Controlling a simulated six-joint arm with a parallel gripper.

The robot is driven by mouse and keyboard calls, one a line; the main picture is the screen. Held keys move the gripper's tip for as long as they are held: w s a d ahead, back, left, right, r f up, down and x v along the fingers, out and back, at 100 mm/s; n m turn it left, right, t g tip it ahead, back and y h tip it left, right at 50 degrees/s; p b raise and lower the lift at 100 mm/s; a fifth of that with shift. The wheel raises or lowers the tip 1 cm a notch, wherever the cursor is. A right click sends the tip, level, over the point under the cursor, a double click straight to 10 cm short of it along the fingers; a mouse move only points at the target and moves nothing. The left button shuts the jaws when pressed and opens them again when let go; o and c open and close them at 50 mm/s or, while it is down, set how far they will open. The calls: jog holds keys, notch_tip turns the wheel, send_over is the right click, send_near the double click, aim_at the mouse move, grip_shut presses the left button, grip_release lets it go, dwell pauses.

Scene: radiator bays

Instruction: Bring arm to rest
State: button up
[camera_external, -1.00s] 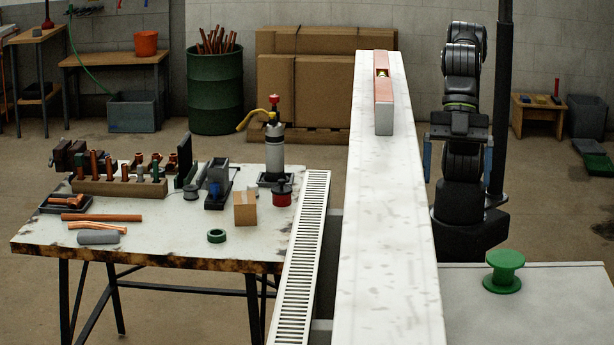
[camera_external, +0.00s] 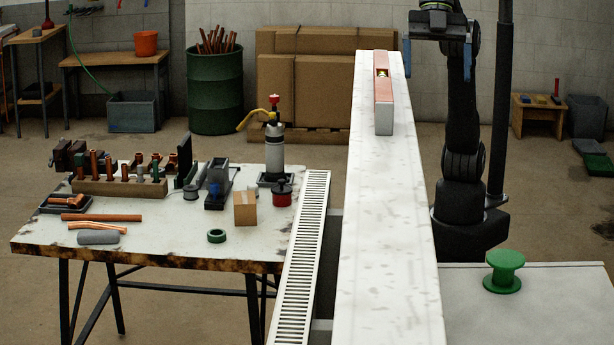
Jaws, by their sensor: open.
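My gripper (camera_external: 437,74) is at the top of the view, right of the far end of the long white ledge (camera_external: 390,230). Its two blue-tipped fingers point down and stand wide apart. It is open, with nothing visible between the fingers. My arm rises from its dark base, right of the ledge, and bends at the top toward the left. Part of the upper arm is cut off by the top edge of the picture.
A red and grey level-like block (camera_external: 384,110) lies on the ledge's far end. A green spool (camera_external: 503,271) stands on a pale surface at the front right. A dark post (camera_external: 499,130) stands right beside my arm. A cluttered workbench (camera_external: 150,240) is at left.

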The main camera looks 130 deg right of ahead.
jog(key=w+d+r+m, duration=0.1)
jog(key=d, duration=0.8)
jog(key=w+d+r+m+h, duration=0.1)
jog(key=w+d+r+m, duration=0.1)
jog(key=d, duration=0.7)
jog(key=shift+d+t, duration=0.25)
jog(key=shift+t, duration=0.15)
jog(key=shift+o, duration=0.8)
